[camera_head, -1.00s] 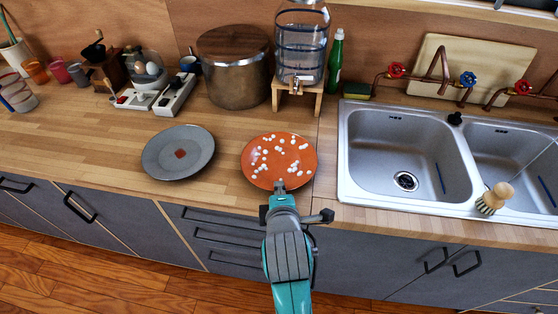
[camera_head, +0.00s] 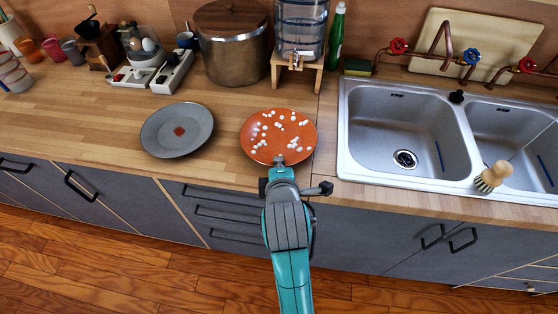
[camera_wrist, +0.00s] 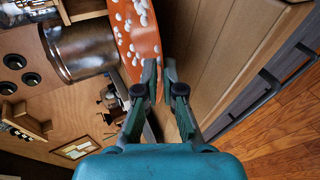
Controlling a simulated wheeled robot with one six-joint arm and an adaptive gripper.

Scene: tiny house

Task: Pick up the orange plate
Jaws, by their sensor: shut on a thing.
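The orange plate (camera_head: 262,145) with white spots is at the front of the wooden counter, between a grey plate and the sink. My gripper (camera_head: 280,161) reaches it from the front and is shut on its near rim. In the wrist view the plate (camera_wrist: 131,50) extends upward from my gripper's fingertips (camera_wrist: 160,72). The fingers hide part of the rim. I cannot tell whether the plate rests on the counter or is slightly above it.
The grey plate (camera_head: 165,142) with a reddish centre lies to the left. The double sink (camera_head: 348,170) is to the right. A large pot (camera_head: 233,55) and a water dispenser (camera_head: 300,30) stand behind. The counter (camera_head: 70,120) is clear left of the grey plate.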

